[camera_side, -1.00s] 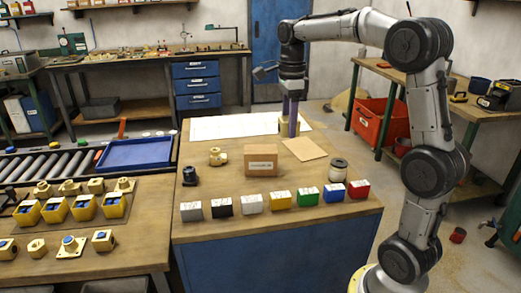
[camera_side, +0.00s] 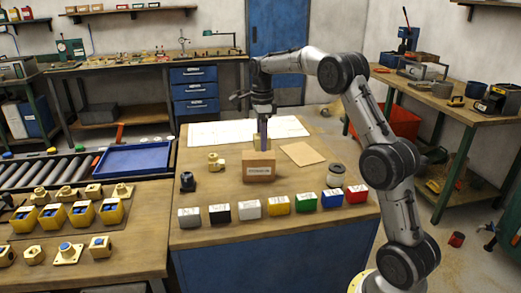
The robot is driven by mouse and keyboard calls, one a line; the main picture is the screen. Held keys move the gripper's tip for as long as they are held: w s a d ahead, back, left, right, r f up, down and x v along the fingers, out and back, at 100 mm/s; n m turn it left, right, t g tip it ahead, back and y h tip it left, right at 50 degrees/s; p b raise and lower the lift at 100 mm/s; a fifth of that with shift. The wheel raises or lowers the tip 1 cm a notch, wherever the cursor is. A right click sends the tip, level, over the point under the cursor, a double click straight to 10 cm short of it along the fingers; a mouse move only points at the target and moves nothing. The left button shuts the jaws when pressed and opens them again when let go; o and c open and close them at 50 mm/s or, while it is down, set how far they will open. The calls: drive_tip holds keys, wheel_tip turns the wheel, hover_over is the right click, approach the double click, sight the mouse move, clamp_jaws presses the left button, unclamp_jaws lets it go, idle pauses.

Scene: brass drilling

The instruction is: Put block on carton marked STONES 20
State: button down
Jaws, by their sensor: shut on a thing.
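A brown carton (camera_side: 259,168) with a white label stands in the middle of the workbench. The label's print is too small to read surely. My gripper (camera_side: 262,143) points straight down with its purple fingers just behind and above the carton, as seen here. It is shut on the block, which is mostly hidden by the fingers and the carton. I cannot tell whether the block touches the carton's top.
A row of coloured small boxes (camera_side: 278,204) lines the bench front. A brass fitting (camera_side: 215,162) and a dark part (camera_side: 187,181) stand left of the carton. A jar (camera_side: 336,175) and a flat tan sheet (camera_side: 302,153) lie right. White paper (camera_side: 212,133) covers the back.

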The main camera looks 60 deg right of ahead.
drive_tip(key=shift+w+d+f, duration=0.1)
drive_tip(key=shift+w+f, duration=0.15)
drive_tip(key=shift+f, duration=0.7)
drive_tip(key=shift+w+d+f, duration=0.1)
drive_tip(key=shift+w+f, duration=0.1)
drive_tip(key=shift+f, duration=0.75)
drive_tip(key=shift+f, duration=0.1)
drive_tip(key=shift+c, duration=1.2)
unclamp_jaws()
drive_tip(key=shift+f, duration=0.15)
